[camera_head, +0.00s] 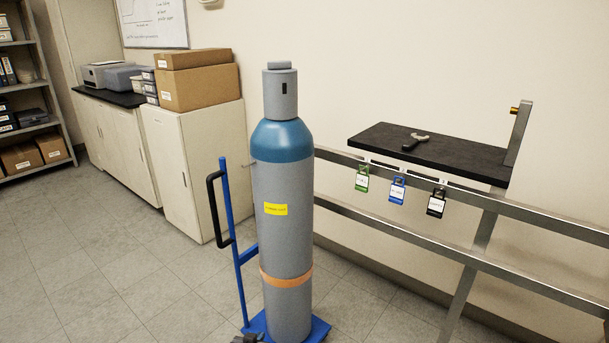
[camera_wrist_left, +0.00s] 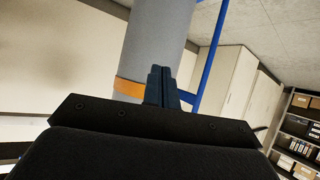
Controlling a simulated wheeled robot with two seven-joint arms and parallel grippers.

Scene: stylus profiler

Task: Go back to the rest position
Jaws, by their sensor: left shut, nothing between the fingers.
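My left gripper (camera_head: 247,339) shows only as a small dark tip at the bottom edge of the head view, in front of the cart's blue base. In the left wrist view its two fingers (camera_wrist_left: 162,87) are together and empty, pointing toward the grey gas cylinder (camera_wrist_left: 157,45) and its orange strap (camera_wrist_left: 129,87). I cannot tell how large the gap to the cylinder is. The cylinder (camera_head: 283,220) stands upright on a blue cart (camera_head: 229,215) with a black handle. My right gripper is in neither view.
A steel rail frame (camera_head: 400,183) with a black shelf (camera_head: 432,153) runs along the right wall. A wrench-like tool (camera_head: 415,141) lies on the shelf. Cabinets (camera_head: 195,165) with boxes stand behind left. The left floor is clear.

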